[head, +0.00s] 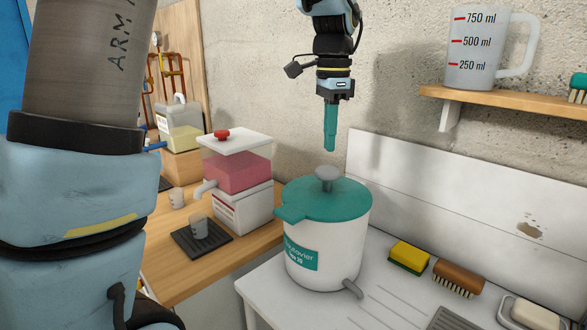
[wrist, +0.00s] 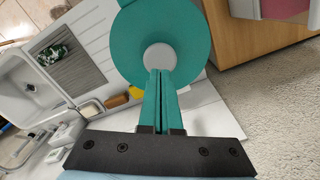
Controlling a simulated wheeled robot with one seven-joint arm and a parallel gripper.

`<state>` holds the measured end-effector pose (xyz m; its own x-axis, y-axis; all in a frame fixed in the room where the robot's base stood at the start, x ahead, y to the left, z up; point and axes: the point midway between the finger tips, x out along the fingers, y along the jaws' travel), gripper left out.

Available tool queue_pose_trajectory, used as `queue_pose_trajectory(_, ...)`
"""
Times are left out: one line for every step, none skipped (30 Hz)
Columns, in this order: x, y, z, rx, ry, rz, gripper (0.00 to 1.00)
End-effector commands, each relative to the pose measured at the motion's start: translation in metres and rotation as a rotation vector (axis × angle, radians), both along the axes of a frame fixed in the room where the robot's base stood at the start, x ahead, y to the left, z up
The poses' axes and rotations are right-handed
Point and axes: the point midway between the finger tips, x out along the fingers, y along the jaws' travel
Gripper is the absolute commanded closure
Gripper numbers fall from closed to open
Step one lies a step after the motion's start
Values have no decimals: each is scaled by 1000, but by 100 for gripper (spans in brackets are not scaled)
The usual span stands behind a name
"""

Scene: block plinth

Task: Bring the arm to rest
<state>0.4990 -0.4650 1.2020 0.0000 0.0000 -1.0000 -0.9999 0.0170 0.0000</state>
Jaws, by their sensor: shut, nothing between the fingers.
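My gripper (head: 330,128) hangs pointing down above the white pot (head: 325,247) with the teal lid (head: 345,202). Its teal fingers are together, with nothing between them. The grey knob (head: 327,173) of the lid lies just below the fingertips in the head view. In the wrist view my gripper (wrist: 160,80) points at the knob (wrist: 159,57), and the lid (wrist: 190,25) spreads around it. I cannot tell the exact gap, but the head view shows the fingertips a little above the knob. The lid sits on the pot.
A shelf (head: 500,101) with a measuring jug (head: 485,55) juts from the wall at right. A yellow sponge (head: 409,257), a brush (head: 458,279) and soap (head: 534,314) lie right of the pot. A drink dispenser (head: 238,180) and cup (head: 199,226) stand at left.

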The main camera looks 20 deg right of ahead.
Motion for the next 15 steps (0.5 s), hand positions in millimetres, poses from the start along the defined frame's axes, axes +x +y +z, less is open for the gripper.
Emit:
queue_pose_trajectory(0, 1, 0, 0, 0, 3, 100)
queue_pose_trajectory(1, 2, -1, 0, 0, 10, 100)
queue_pose_trajectory(3, 7, -4, -1, -1, 31, 100)
queue_pose_trajectory(5, 14, -7, -1, -2, 58, 100)
queue_pose_trajectory(8, 21, -11, -3, -4, 91, 100)
queue_pose_trajectory(13, 36, -19, -6, -7, 154, 100)
queue_pose_trajectory(16, 49, -26, -9, -10, 213, 100)
queue_pose_trajectory(20, 64, -34, -13, -14, 280, 100)
queue_pose_trajectory(24, 87, -46, -20, -21, 383, 100)
queue_pose_trajectory(25, 106, -55, -25, -26, 465, 100)
queue_pose_trajectory(26, 125, -65, -32, -30, 552, 100)
queue_pose_trajectory(25, 150, -77, -40, -38, 668, 100)
queue_pose_trajectory(22, 169, -86, -48, -44, 754, 100)
queue_pose_trajectory(19, 186, -95, -54, -50, 838, 100)
queue_pose_trajectory(13, 208, -106, -64, -58, 946, 100)
